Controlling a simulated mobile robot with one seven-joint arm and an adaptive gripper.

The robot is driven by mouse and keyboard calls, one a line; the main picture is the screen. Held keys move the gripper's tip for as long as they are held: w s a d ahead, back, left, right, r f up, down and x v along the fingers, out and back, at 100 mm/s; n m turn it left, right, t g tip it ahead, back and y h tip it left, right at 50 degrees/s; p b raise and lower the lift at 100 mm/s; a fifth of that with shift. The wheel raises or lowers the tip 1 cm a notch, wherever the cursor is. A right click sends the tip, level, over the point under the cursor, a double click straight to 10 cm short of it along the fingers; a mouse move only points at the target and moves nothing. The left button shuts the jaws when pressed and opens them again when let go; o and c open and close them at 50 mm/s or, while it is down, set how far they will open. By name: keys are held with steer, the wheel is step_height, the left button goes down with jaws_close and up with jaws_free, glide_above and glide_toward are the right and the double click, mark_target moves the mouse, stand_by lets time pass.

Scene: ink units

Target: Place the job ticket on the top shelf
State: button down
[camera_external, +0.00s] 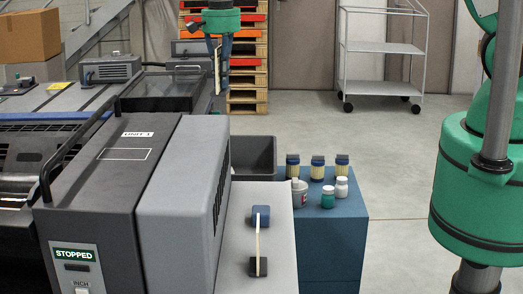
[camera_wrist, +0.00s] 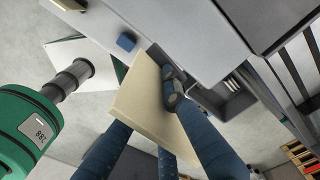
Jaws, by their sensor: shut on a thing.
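The job ticket, seen as a flat cream card, shows large in the wrist view (camera_wrist: 145,108), held at a tilt between my blue fingers. My gripper (camera_external: 219,80) is shut on it at the top of the external view, above the far end of the press. There the card is a thin pale edge (camera_external: 217,62) beside the fingers. A light grey wheeled rack stands at the back right, apart from my gripper; its top shelf (camera_external: 385,10) is near the picture's upper edge and looks empty.
A press (camera_external: 155,190) fills the left. A blue cabinet (camera_external: 335,235) with several jars and brushes stands beside it, near a dark grey bin (camera_external: 254,157). Stacked pallets (camera_external: 248,100) stand behind my gripper. The floor (camera_external: 400,140) before the rack is clear.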

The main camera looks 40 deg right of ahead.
steer(key=s+d+f+n+b, duration=0.1)
steer(key=s+d+b, duration=0.6)
steer(key=s, duration=0.4)
steer(key=s+d+n+b, duration=0.1)
steer(key=s+d+b, duration=0.4)
steer(key=s+d, duration=0.5)
step_height(320, 180, down, 28)
steer(key=a, duration=0.1)
steer(key=shift+s+a, duration=0.25)
steer(key=shift+s, duration=0.1)
steer(key=shift+w+r, duration=0.1)
steer(key=shift+w, duration=0.05)
steer(key=b, duration=0.1)
glide_above(269, 202)
steer(key=shift+f, duration=0.75)
steer(key=shift+f+b, duration=0.4)
steer(key=shift+f, duration=1.35)
steer(key=shift+f, duration=0.1)
